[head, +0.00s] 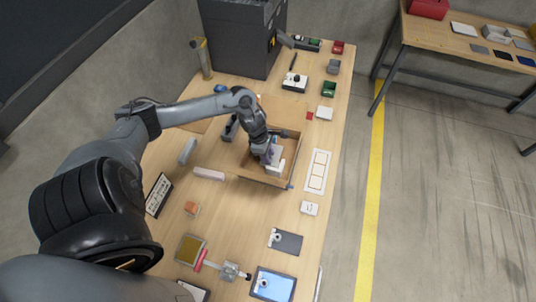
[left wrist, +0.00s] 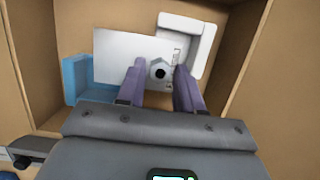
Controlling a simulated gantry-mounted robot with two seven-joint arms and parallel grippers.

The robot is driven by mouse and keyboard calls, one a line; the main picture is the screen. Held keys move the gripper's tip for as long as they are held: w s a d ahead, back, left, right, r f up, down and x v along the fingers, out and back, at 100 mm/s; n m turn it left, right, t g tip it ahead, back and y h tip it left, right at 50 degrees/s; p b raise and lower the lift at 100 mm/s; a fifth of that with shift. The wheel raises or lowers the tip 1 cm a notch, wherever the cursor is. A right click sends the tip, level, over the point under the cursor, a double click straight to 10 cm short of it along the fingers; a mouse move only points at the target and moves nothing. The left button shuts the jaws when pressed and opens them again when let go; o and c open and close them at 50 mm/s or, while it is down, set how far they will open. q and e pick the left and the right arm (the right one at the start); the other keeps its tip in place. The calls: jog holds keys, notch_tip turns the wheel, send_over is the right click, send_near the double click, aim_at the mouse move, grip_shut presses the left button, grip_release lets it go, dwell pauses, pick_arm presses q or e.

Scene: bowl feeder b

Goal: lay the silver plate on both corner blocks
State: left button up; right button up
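The silver plate (left wrist: 118,52) is inside a wooden tray, seen from above in the left wrist view. A small grey knob with a dark centre (left wrist: 160,71) stands on it. A white L-shaped corner block (left wrist: 202,38) is at the plate's upper right. A blue corner block (left wrist: 75,78) is at its left, partly covered by the plate. I cannot tell whether the plate touches either block. My left gripper (left wrist: 160,74) has its purple fingers closed on both sides of the knob. In the head view, this gripper (head: 269,158) points down into the tray. My right gripper is out of view.
The wooden tray (head: 262,179) has raised walls close around the gripper. A pink bar (head: 209,174), a grey block (head: 187,151) and a white card (head: 317,171) lie around it. A dark machine (head: 238,40) stands at the far end. Several small items lie along the table.

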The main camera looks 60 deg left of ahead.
pick_arm(q)
jog(key=shift+r+p, duration=0.35)
jog(key=shift+r, duration=0.1)
jog(key=v, duration=1.2)
jog(key=shift+p, duration=0.3)
jog(key=shift+d+r, duration=0.1)
